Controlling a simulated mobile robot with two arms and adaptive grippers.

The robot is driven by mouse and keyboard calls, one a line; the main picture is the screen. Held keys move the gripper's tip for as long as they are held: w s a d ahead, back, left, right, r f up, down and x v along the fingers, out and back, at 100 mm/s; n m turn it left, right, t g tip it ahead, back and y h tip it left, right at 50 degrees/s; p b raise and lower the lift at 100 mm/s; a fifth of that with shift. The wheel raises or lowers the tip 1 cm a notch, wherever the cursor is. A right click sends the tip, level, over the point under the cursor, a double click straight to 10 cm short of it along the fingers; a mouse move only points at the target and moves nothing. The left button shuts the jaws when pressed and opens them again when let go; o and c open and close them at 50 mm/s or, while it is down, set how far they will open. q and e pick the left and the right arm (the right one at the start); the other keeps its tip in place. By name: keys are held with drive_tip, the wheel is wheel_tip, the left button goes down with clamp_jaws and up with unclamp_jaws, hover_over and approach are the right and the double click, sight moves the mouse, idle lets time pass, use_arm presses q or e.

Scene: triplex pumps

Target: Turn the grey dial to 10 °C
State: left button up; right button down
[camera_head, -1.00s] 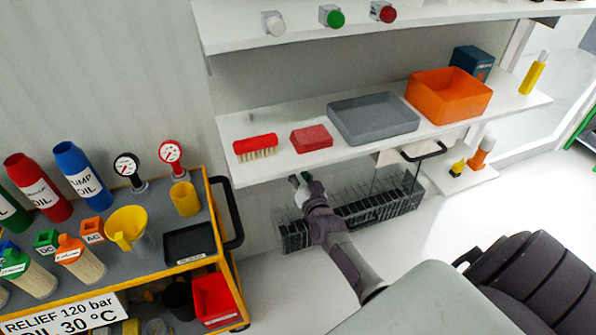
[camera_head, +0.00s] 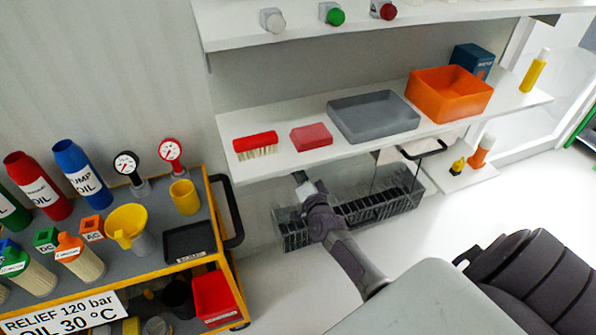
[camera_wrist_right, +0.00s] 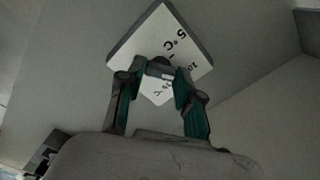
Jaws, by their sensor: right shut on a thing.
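The white dial plate (camera_wrist_right: 182,38) shows in the dim right wrist view, tilted, with black print. I read "5 °C" at its upper right; the lower print is partly covered by my gripper. My right gripper (camera_wrist_right: 156,80) has its fingers on either side of the grey dial (camera_wrist_right: 154,66) in front of the plate and is shut on it. The dial is mostly hidden by the fingers, and its pointer setting cannot be read. In the head view my right gripper (camera_head: 301,178) is under the middle shelf, where dial and plate are hidden. My left gripper is not in view.
Directly above my right gripper is the white shelf (camera_head: 255,170) with a red brush (camera_head: 254,143), grey tray (camera_head: 373,117) and orange bin (camera_head: 449,95). A wire basket (camera_head: 380,207) is beside my forearm. A loaded cart (camera_head: 215,262) stands to the left.

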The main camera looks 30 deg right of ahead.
idle(0.4)
drive_tip(key=c, duration=0.8)
unclamp_jaws()
drive_tip(key=shift+o, duration=0.2)
drive_tip(key=shift+s, duration=0.1)
drive_tip(key=v, duration=1.2)
